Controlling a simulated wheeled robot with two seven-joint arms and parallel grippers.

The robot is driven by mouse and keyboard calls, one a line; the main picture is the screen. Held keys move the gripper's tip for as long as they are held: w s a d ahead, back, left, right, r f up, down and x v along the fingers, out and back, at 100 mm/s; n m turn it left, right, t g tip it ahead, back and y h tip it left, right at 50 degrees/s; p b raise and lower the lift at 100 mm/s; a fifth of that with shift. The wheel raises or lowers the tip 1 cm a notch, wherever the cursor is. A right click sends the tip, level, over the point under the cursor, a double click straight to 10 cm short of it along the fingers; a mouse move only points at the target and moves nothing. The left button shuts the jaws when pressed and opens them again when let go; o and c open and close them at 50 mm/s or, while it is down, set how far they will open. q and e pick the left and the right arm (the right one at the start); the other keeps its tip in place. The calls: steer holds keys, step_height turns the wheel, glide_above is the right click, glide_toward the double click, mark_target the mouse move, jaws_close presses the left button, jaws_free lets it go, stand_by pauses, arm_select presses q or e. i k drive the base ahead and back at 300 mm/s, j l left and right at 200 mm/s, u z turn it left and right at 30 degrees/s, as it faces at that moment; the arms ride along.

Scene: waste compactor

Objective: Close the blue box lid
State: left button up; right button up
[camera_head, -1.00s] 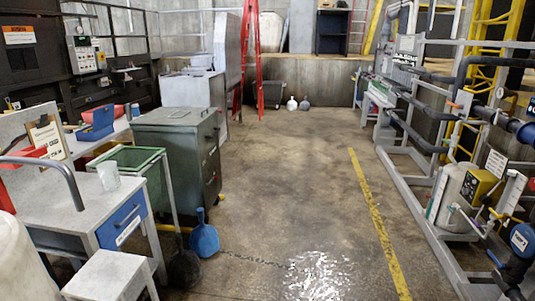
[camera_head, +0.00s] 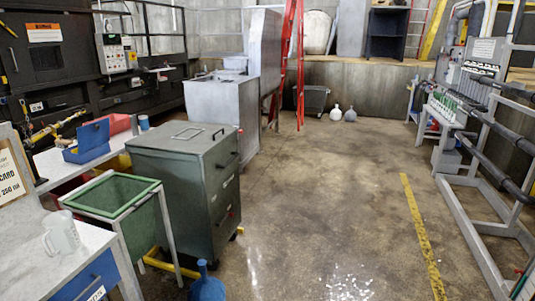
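The small blue box (camera_head: 88,152) stands on the workbench at the left, behind the green-rimmed bin. Its lid (camera_head: 93,135) is raised and tilted up at the back, so the box is open. No gripper or arm of mine shows in the head view, so neither gripper's state can be seen.
The green-rimmed bin (camera_head: 104,193) and the grey-green cabinet (camera_head: 188,163) stand in front of the bench. A red box (camera_head: 119,124) and a blue cup (camera_head: 143,122) are beside the blue box. A clear jug (camera_head: 62,232) stands on the near table. The floor (camera_head: 310,190) ahead is open.

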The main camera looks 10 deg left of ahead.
mark_target(89, 136)
steer(key=i+j+u, duration=0.15)
steer(key=i+u, duration=0.7)
steer(key=i+l+u, duration=0.1)
steer(key=i+u, duration=0.35)
steer(key=i+l+u, duration=0.25)
steer(key=i+u, duration=0.15)
steer(key=u, duration=0.95)
steer(key=k+j, duration=0.05)
steer(key=j, duration=0.05)
